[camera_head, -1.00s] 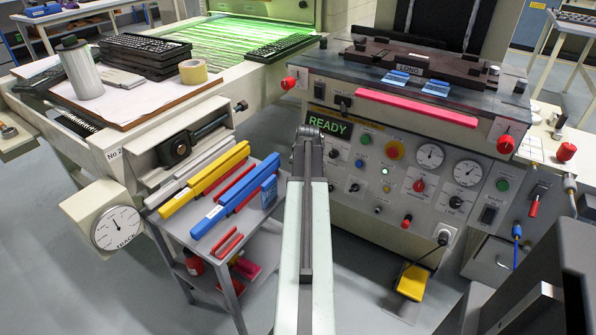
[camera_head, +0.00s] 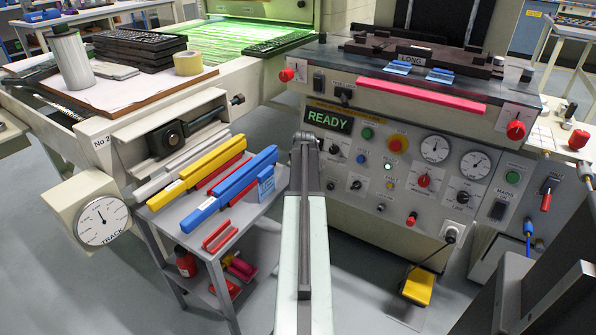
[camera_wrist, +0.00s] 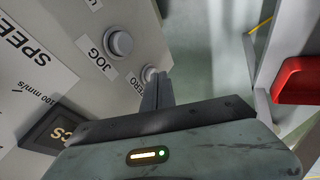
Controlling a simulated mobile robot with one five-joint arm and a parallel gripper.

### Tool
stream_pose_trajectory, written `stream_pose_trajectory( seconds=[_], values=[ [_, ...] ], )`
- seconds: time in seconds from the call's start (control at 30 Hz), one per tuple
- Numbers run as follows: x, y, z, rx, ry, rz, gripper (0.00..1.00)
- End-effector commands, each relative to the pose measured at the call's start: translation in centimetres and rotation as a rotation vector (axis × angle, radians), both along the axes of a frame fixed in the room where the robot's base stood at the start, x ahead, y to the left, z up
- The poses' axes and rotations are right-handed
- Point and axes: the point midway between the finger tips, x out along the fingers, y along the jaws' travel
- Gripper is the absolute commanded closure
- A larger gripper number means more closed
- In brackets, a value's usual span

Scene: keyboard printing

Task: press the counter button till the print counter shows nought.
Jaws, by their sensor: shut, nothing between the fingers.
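In the wrist view, my gripper (camera_wrist: 158,84) is shut and empty, its narrow fingers pointing at a pale panel edge. A small round grey button (camera_wrist: 149,73) beside a label ending in "ERO" sits right at the fingertips, partly hidden by them. I cannot tell whether they touch it.
Another grey button (camera_wrist: 120,43) marked "JOG" sits close by in the wrist view, with a red object (camera_wrist: 298,80) at right. In the head view, a trolley with blue bars (camera_head: 232,188) stands left of my arm and a READY panel (camera_head: 328,120) beyond it.

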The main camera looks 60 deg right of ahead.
Motion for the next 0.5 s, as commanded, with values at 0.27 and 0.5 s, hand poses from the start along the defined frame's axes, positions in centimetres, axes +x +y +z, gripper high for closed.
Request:
stream_pose_trajectory(
  seconds=[0.27, 0.5],
  values=[
    [0.0, -1.8, -0.6, -0.004, 0.000, 0.000, 1.00],
    [-0.1, -2.0, -0.4, -0.008, 0.002, -0.002, 1.00]
  ],
)
